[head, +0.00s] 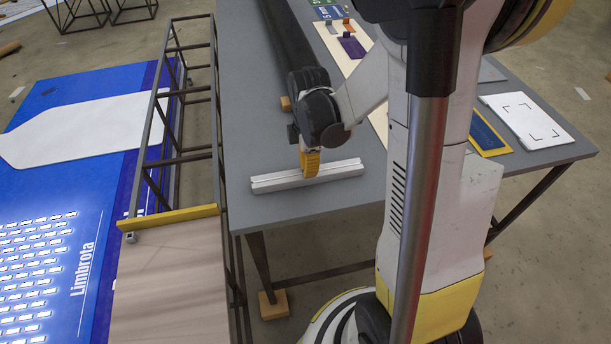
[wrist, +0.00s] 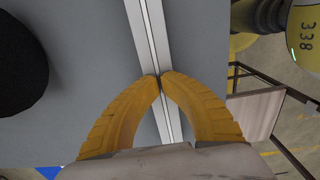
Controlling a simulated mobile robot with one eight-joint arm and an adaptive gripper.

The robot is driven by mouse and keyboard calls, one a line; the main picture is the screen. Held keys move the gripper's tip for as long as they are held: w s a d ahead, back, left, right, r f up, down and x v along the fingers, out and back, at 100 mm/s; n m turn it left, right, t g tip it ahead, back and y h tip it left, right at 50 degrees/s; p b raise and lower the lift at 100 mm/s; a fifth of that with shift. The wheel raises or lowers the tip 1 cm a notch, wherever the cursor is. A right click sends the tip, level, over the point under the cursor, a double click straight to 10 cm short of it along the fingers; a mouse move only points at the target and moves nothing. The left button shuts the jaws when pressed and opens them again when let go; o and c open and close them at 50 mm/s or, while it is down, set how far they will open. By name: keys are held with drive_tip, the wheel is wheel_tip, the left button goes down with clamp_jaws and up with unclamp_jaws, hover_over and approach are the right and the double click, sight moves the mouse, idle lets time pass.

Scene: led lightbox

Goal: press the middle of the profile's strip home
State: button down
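The profile (head: 345,168) is a long, pale, straight bar lying on the grey table near its front edge. In the wrist view the profile (wrist: 140,22) runs up and down the picture, with a thin strip (wrist: 152,35) framed by dark lines along its length. My gripper (head: 309,172) points down at about the middle of the profile. In the wrist view the yellow fingertips of my gripper (wrist: 159,76) come together over the strip, with nothing seen between them. They hide the strip beneath; whether they touch it, I cannot tell.
The grey table (head: 260,135) is bare around the profile. A thick black roll (head: 283,40) lies behind my gripper. A white card (head: 527,120) and a blue-and-yellow tray (head: 488,133) lie at the right. A dark metal frame (head: 218,120) stands along the table's left side.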

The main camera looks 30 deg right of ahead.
drive_tip(key=shift+r+p, duration=1.05)
drive_tip(key=shift+r, duration=0.45)
wheel_tip(320, 180, up, 4)
drive_tip(key=p, duration=0.3)
drive_tip(key=s+a+r+m+t+b, duration=0.6)
drive_tip(key=s+a+r+m, duration=0.3)
drive_tip(key=m, duration=0.5)
drive_tip(key=shift+s+a+t, duration=0.15)
drive_tip(key=shift+a+t, duration=0.45)
drive_tip(key=shift+a, duration=0.15)
